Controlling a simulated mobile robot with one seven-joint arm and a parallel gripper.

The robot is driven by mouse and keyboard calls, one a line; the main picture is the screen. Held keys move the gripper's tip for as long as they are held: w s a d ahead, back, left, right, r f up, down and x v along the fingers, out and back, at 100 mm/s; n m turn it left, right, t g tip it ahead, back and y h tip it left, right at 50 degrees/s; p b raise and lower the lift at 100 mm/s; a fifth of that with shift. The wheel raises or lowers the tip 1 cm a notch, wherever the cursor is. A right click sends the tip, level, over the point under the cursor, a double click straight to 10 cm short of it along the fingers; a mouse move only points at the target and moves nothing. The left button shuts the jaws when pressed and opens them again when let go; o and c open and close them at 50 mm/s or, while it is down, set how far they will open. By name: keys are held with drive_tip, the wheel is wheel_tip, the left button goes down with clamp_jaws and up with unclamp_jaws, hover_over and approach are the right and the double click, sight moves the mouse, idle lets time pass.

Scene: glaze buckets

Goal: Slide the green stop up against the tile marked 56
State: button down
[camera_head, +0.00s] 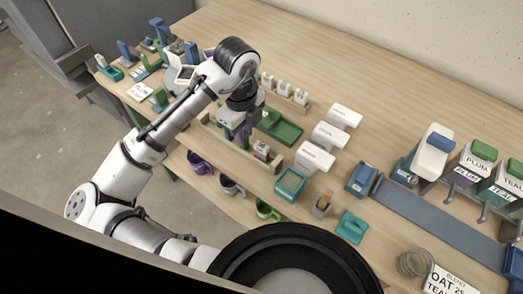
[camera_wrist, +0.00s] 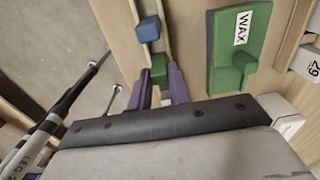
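In the wrist view a small green block (camera_wrist: 158,69), likely the green stop, sits on a narrow wooden rail (camera_wrist: 167,40). The purple fingers of my gripper (camera_wrist: 159,84) stand apart on either side of it; whether they touch it is unclear. A blue block (camera_wrist: 148,28) is farther along the rail. In the head view my gripper (camera_head: 237,132) is down at the near wooden rail (camera_head: 213,127). A pale tile (camera_head: 262,150) stands towards the right end of that rail. Its mark is too small to read, so I cannot confirm the 56.
A green holder labelled WAX (camera_wrist: 238,45) lies beside the rail. Behind, a wooden rack (camera_head: 291,101) holds several white tiles. White boxes (camera_head: 314,157) and a teal tray (camera_head: 290,183) stand to the right. Mugs (camera_head: 231,186) hang along the near edge.

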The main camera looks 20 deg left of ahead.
drive_tip(key=shift+s+d+p, duration=0.1)
drive_tip(key=shift+s+d, duration=0.15)
drive_tip(key=shift+d, duration=0.5)
drive_tip(key=shift+s+d+p, duration=0.15)
drive_tip(key=shift+s+d, duration=0.15)
drive_tip(key=shift+d, duration=0.5)
drive_tip(key=shift+s+d+p, duration=0.1)
drive_tip(key=shift+s+d, duration=0.15)
drive_tip(key=shift+d, duration=0.5)
drive_tip(key=c, duration=1.4)
unclamp_jaws()
wheel_tip(320, 180, up, 7)
drive_tip(key=p, duration=0.6)
